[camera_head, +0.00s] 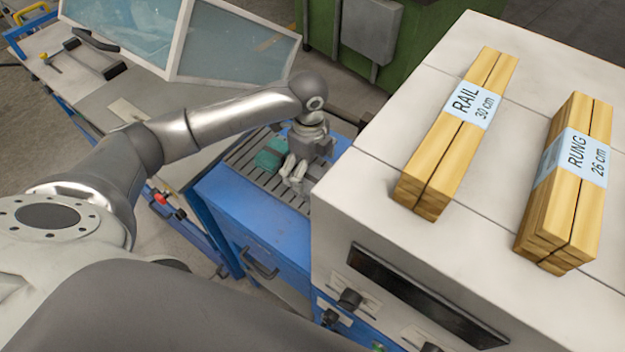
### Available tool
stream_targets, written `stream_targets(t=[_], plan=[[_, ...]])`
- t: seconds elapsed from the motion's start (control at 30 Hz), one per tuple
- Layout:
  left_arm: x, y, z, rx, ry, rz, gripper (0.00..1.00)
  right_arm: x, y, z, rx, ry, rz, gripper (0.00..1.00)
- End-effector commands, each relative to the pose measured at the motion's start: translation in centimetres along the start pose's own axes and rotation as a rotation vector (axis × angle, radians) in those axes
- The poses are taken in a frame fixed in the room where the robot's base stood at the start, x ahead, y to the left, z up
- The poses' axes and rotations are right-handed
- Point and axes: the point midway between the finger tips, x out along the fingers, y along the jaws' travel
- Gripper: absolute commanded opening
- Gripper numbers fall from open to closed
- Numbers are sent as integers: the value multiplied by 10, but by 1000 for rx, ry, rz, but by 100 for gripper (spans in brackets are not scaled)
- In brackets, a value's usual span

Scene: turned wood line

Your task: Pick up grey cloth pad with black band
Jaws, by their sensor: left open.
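I cannot make out a grey cloth pad with a black band in this view. My left gripper (292,180) reaches down over the slatted grey top of the blue cabinet (262,225), with its fingers open. A teal block-like thing (270,156) lies on the slats just left of the fingers. Part of the slatted top is hidden behind the gripper and my arm. My right gripper does not show.
A raised pale machine top (390,240) stands close to the right of the gripper. It bears wood bundles labelled RAIL (455,135) and RUNG (570,190). A glazed guard (235,45) stands behind my arm, and a green machine (400,70) is at the back.

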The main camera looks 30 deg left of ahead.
Motion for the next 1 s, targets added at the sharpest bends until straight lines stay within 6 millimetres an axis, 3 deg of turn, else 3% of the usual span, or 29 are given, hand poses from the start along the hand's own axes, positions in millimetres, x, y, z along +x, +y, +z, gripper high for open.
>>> stream_targets(t=[0.3,0.6,0.9,1.0], plan=[[42,0,0,-1,0,2,100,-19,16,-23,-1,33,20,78],[49,0,0,1,-1,-1,100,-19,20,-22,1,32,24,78],[49,0,0,0,-1,-1,61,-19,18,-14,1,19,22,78],[48,0,0,0,-1,-1,56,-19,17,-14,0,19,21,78]])
